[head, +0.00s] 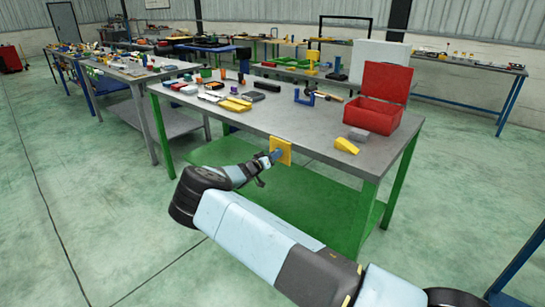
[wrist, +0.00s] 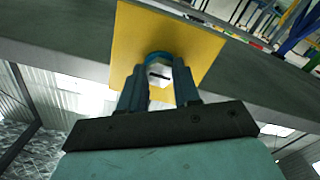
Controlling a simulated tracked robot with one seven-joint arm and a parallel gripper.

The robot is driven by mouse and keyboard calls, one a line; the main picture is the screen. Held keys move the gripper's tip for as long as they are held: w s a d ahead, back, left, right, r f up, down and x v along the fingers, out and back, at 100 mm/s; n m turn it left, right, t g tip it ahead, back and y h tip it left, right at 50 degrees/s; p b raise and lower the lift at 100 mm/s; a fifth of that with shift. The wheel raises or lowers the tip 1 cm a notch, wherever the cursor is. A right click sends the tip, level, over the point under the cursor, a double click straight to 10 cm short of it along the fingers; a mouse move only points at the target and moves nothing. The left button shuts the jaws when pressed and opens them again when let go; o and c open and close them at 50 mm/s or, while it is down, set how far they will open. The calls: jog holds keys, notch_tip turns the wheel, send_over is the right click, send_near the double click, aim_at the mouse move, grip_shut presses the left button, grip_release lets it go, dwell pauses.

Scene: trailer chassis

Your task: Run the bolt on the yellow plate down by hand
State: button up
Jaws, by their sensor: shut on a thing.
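The yellow plate (head: 285,148) stands upright against the front edge of the grey workbench. It fills the upper middle of the wrist view (wrist: 130,40), tilted there. My gripper (head: 272,157) reaches in from the front, right up against the plate's face. In the wrist view my gripper (wrist: 160,80) has its two dark fingers on either side of a rounded blue part, the bolt's head (wrist: 159,56), shut on it. The bolt's shank is hidden, so how deep it sits cannot be told.
The workbench top (head: 300,118) holds a red open toolbox (head: 375,110), a yellow wedge (head: 346,146), a blue clamp (head: 304,97) and several small parts. A green lower shelf (head: 300,195) lies below the plate. The floor to the left is clear.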

jog(key=m, duration=0.6)
jog(key=shift+a+f, duration=0.25)
jog(key=m, duration=0.5)
jog(key=shift+r, duration=0.1)
jog(key=shift+m, duration=0.4)
jog(key=o, duration=1.1)
jog(key=shift+d+r, duration=0.1)
jog(key=shift+c, duration=0.2)
jog(key=v, duration=1.3)
jog(key=shift+s+a, duration=0.25)
